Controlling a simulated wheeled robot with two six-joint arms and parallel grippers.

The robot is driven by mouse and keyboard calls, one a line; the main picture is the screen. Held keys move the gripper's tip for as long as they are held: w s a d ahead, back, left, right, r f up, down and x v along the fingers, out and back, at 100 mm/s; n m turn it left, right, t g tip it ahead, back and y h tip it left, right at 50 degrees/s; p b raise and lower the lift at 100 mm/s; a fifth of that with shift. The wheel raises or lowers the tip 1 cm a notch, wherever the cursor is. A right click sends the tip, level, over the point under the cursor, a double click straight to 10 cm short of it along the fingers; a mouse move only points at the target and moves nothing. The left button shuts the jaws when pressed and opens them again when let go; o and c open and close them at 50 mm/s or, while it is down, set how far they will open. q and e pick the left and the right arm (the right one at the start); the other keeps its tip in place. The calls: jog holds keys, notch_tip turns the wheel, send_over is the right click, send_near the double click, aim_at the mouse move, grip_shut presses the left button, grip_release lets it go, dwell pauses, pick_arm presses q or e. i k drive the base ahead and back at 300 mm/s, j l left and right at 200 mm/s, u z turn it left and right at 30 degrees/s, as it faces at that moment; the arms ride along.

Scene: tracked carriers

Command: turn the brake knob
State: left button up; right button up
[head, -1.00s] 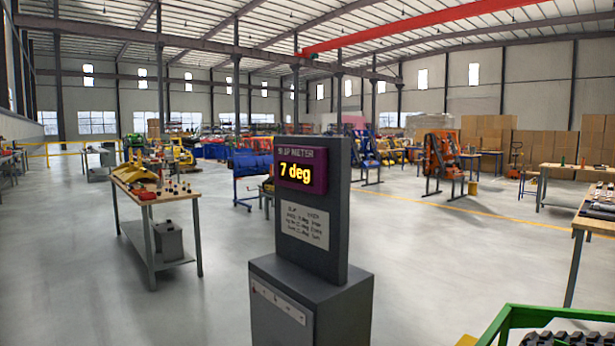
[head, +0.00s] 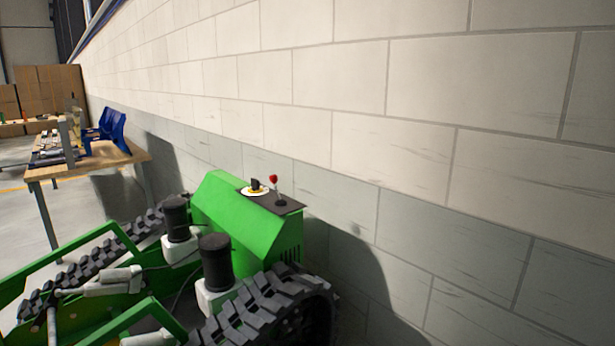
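In the head view a green tracked carrier (head: 222,216) stands beside the wall. A dark panel (head: 284,203) lies on top of its green housing. On the panel is a black knob (head: 256,184) on a pale, yellowish round dial (head: 254,191). Next to it stands a small lever with a red top (head: 273,178). I cannot read any marks on the dial. Neither of my grippers shows in this view.
A block wall (head: 420,170) runs close behind the carrier and fills the right side. Black tracks (head: 270,312) and two black cylinders (head: 215,256) are on the carrier. A workbench (head: 90,160) with blue parts stands at the left, with cardboard boxes (head: 48,88) beyond.

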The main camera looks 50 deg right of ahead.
aim_at(255, 183)
jog(key=l+z, duration=0.1)
jog(key=z, duration=0.8)
jog(key=i+l+z, duration=0.1)
jog(key=z, duration=0.75)
